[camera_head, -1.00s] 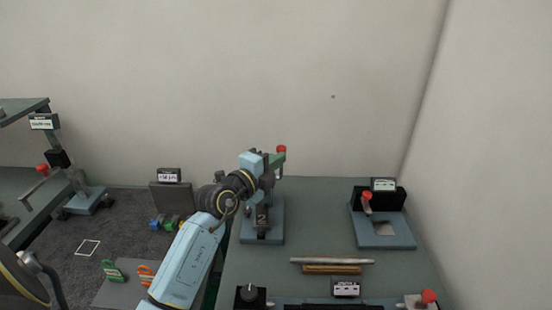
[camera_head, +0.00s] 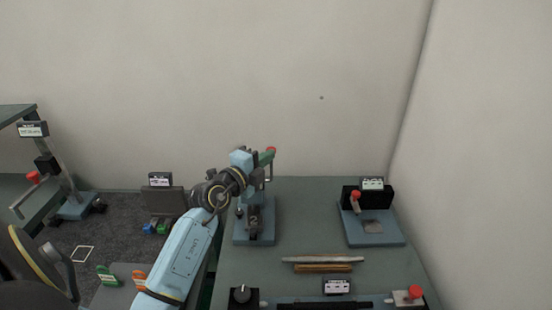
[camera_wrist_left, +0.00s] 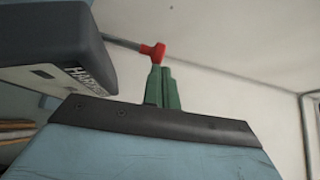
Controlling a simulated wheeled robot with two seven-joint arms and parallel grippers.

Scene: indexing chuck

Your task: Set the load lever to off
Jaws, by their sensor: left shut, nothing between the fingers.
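The load lever shows as a grey rod with a red knob (camera_wrist_left: 153,50) in the left wrist view. The knob also shows in the head view (camera_head: 271,150), above a blue-based machine (camera_head: 254,232) on the bench. My left gripper (camera_head: 264,158) is at the knob with its green fingers together. In the left wrist view the fingertips (camera_wrist_left: 162,72) are just below the knob; I cannot tell whether they touch it. My left wrist hides part of the machine. The lever's set position cannot be read. My right gripper is not in view.
A dark box with a partly readable label (camera_wrist_left: 62,72) is close on the left in the wrist view. To the right stands another blue-based device (camera_head: 374,238) with a red knob. Rods (camera_head: 322,260) lie on the bench. Bare bench lies between the two machines.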

